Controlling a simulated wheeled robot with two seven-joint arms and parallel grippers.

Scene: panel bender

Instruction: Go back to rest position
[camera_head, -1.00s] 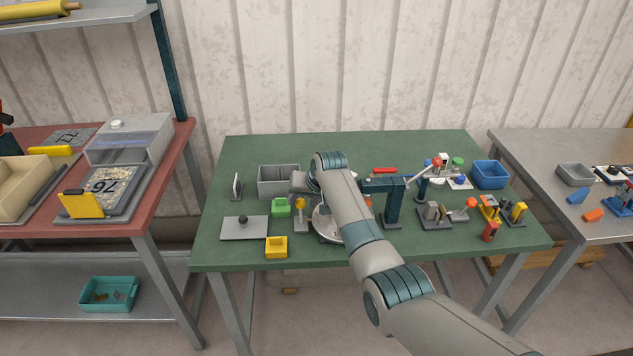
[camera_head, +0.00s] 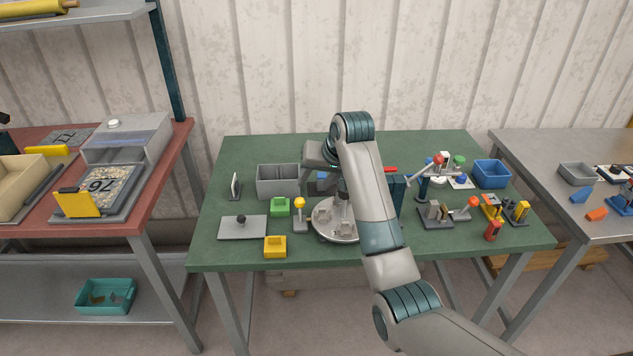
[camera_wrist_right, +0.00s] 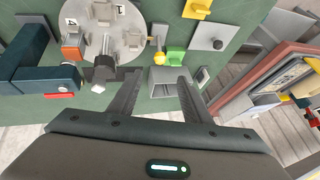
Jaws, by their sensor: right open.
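My right arm reaches over the green table (camera_head: 215,253) from the lower right in the head view. My right gripper (camera_head: 318,157) is raised above the back middle of the table, near the grey bin; its fingertips cannot be made out there. In the right wrist view the right gripper (camera_wrist_right: 158,78) has its two fingers spread, with nothing between them. The round grey plate (camera_head: 328,232) with fixtures lies below the arm, partly hidden by it. It also shows in the right wrist view (camera_wrist_right: 99,20). My left gripper is not in view.
A grey bin (camera_head: 262,183), a yellow-knobbed post (camera_head: 300,203), a green block (camera_head: 280,207) and a yellow block (camera_head: 275,247) stand left of the arm. A dark blue post (camera_head: 397,195), small fixtures and a blue bin (camera_head: 491,173) stand right.

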